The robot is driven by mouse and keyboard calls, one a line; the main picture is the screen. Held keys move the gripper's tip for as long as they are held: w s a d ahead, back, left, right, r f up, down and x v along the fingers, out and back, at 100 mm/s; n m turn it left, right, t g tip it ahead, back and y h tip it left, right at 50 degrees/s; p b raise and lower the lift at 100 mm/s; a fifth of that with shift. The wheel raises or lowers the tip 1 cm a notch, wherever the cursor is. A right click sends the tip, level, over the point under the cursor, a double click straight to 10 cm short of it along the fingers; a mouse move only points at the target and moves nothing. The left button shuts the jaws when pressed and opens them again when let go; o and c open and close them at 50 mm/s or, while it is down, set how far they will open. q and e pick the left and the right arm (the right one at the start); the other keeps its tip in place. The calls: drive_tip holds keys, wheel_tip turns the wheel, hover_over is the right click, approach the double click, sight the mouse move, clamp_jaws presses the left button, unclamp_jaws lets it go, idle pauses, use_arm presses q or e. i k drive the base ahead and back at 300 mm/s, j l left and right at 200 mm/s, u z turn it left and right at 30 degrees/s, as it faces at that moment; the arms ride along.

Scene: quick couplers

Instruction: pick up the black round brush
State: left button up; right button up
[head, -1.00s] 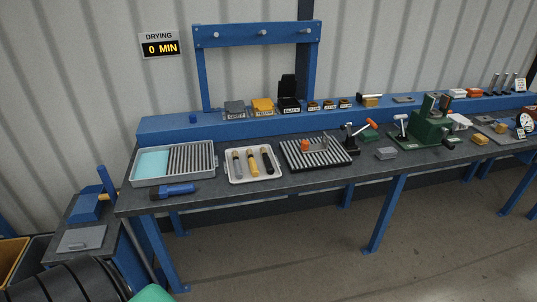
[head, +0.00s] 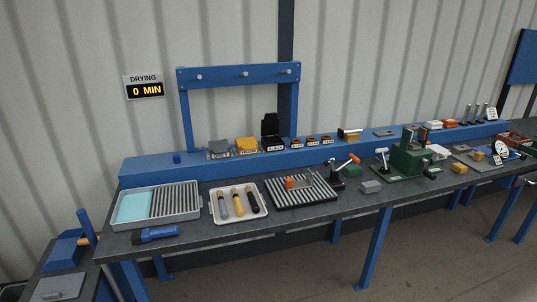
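Several round brushes lie side by side in a white tray (head: 240,222) on the workbench. The black round brush (head: 254,201) is the rightmost, beside a yellow-handled brush (head: 238,203) and a grey-handled brush (head: 222,206). The black brush lies lengthwise, pointing away from me, and nothing covers it. Neither of my grippers shows in the head view.
A grey tray with a ribbed part and a light blue pad (head: 132,207) is left of the brushes. A black ribbed rack (head: 290,203) is to the right. A blue-handled tool (head: 155,235) lies at the front edge. A blue frame (head: 240,75) stands behind.

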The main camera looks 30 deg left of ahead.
sight(256, 209)
drive_tip(key=u, duration=0.45)
drive_tip(key=i+u, duration=0.15)
drive_tip(key=u, duration=0.25)
drive_tip(key=l+u, duration=0.1)
drive_tip(key=u, duration=0.35)
drive_tip(key=i+l+u, duration=0.1)
drive_tip(key=u, duration=0.3)
